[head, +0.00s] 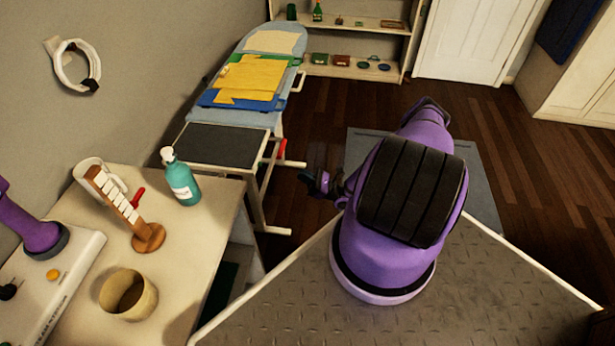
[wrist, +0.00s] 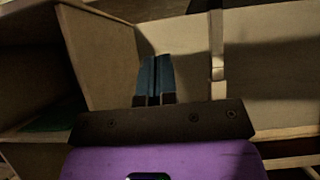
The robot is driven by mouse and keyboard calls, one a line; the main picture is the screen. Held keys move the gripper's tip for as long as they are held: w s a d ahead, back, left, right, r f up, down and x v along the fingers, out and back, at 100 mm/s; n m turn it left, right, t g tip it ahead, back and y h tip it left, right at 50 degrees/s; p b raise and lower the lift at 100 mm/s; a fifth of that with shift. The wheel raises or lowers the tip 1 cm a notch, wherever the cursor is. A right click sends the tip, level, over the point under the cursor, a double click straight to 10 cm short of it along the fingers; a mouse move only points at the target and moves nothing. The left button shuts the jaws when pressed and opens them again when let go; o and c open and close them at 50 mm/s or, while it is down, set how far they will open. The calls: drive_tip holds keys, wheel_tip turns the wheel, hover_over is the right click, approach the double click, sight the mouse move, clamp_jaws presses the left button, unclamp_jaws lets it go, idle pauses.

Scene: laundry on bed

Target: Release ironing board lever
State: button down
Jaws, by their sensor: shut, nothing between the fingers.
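The ironing board (head: 223,144) stands against the left wall, with folded yellow, green and blue cloth on its blue top. A red lever (head: 282,148) shows at its right side, just under the dark front end. My gripper (head: 318,184) is to the right of and nearer than the lever, apart from it over the dark floor. In the wrist view its two blue-grey fingers (wrist: 155,80) are together with nothing between them. The lever is not seen in the wrist view.
The board's white legs (head: 272,228) reach toward my gripper. Pale panels and a post (wrist: 216,60) fill the wrist view.

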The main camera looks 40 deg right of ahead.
drive_tip(key=w+a+r, duration=0.3)
drive_tip(key=w+r, duration=0.1)
drive_tip(key=r, duration=0.3)
drive_tip(key=shift+w+a+r, duration=0.15)
drive_tip(key=shift+w+a, duration=0.1)
drive_tip(key=shift+s+a+r+m+t+h, duration=0.1)
drive_tip(key=shift+r+m+t+h, duration=0.15)
drive_tip(key=shift+m+t+h, duration=0.55)
wheel_tip(320, 180, up, 7)
drive_tip(key=d+m+h, duration=0.1)
drive_tip(key=m+h, duration=1)
drive_tip(key=m, duration=0.7)
drive_tip(key=shift+w+m+g, duration=0.3)
drive_tip(key=shift+w+g, duration=0.1)
drive_tip(key=shift+w+d+r, duration=0.1)
drive_tip(key=shift+d+r, duration=0.05)
drive_tip(key=shift+r, duration=0.05)
drive_tip(key=shift+f, duration=0.1)
